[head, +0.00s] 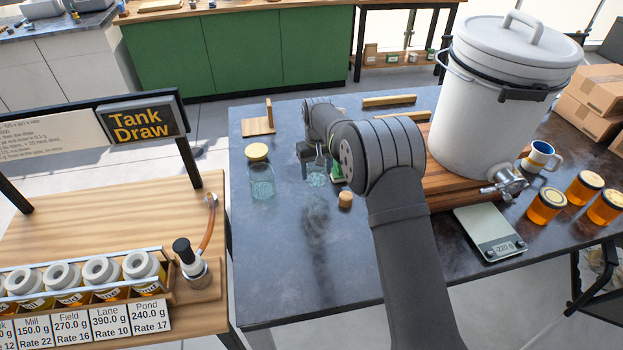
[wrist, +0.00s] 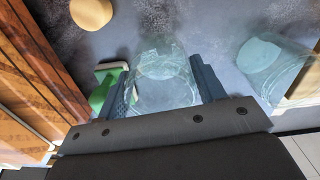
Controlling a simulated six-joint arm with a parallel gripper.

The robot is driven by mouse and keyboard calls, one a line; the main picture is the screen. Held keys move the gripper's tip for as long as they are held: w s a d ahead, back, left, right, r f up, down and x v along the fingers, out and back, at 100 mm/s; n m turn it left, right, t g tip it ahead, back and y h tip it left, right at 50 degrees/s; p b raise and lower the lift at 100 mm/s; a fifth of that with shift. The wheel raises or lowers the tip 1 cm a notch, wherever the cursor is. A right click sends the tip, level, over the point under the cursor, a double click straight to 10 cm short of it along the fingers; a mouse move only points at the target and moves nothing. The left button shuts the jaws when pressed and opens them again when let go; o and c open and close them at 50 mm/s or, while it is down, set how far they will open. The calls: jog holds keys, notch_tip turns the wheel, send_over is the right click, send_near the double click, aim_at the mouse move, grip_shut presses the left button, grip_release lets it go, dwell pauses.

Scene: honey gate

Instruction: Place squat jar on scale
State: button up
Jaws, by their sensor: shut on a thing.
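My gripper (head: 315,160) is shut on a clear glass jar, the squat jar (head: 316,178), on the dark table left of my arm. In the wrist view the jar (wrist: 160,82) sits between the two fingers (wrist: 162,85). It has no lid on it that I can see. I cannot tell whether its base touches the table. The scale (head: 483,222) is a pale flat unit with a display at its front, right of my arm and below the white tank. Nothing stands on its plate.
A cork (head: 345,199) and a green-and-white object (wrist: 105,88) are close by. The white tank (head: 490,110) with its tap, a mug (head: 541,158) and orange jars (head: 546,206) surround the scale. The front-left table is clear.

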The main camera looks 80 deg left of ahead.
aim_at(311, 179)
jog(key=shift+s+a+f, duration=0.45)
jog(key=shift+s+f, duration=0.2)
jog(key=shift+s, duration=0.1)
jog(key=shift+f, duration=1.85)
jog(key=o, duration=1.1)
jog(key=shift+f, duration=0.15)
jog(key=shift+c, duration=0.2)
notch_tip(311, 179, up, 12)
jog(key=shift+f, duration=0.25)
jog(key=shift+r, duration=0.45)
jog(key=shift+c, duration=0.8)
